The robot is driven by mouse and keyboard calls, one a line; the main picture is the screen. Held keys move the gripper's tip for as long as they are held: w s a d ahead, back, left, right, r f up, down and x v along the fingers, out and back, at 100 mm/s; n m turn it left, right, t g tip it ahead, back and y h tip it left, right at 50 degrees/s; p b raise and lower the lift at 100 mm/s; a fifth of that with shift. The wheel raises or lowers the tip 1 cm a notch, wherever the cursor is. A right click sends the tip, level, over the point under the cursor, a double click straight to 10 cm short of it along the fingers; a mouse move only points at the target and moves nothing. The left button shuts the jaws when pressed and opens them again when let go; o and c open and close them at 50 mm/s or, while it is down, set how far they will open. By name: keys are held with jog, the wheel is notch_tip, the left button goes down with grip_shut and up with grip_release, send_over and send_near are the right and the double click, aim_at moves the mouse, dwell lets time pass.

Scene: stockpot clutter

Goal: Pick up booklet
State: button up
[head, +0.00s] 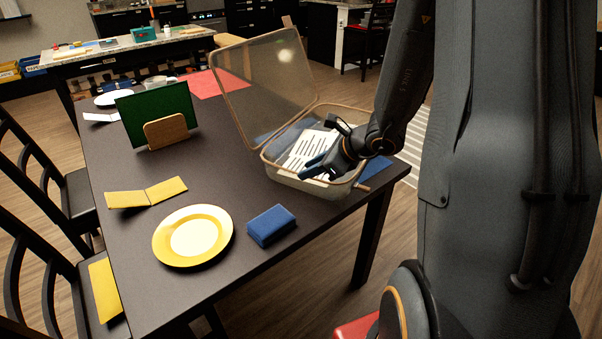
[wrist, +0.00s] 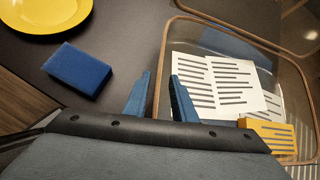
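A white open booklet (head: 306,148) with dark printed lines lies inside a clear tan-rimmed case (head: 318,186) on the table. It also shows in the wrist view (wrist: 232,82), to the right of my fingers. My gripper (head: 318,170) is over the case in the head view and hides part of the booklet. In the wrist view my gripper (wrist: 158,90) has its two blue fingers apart with nothing held between them. The case's rim passes between the fingers in that view; I cannot tell their height above it.
A yellow printed block (wrist: 268,135) lies by the booklet in the case. The case's lid (head: 262,85) stands open. A blue block (head: 271,225), a yellow plate (head: 193,236), a yellow folded card (head: 147,193) and a green board (head: 157,113) are on the table (head: 220,165).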

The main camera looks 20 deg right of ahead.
jog(key=v, duration=0.5)
jog(key=s+a+n+g+h, duration=0.2)
jog(key=s+n, duration=0.6)
jog(key=n, duration=0.5)
jog(key=s+a+n+g+h, duration=0.2)
jog(key=s+a+n+g, duration=0.3)
jog(key=n, duration=0.8)
jog(key=s+a, duration=0.2)
jog(key=s, duration=0.1)
jog(key=shift+g, duration=0.3)
jog(key=shift+s+r+n+h, duration=0.1)
jog(key=shift+r+n+h, duration=0.05)
jog(key=shift+n+h, duration=0.3)
grip_shut()
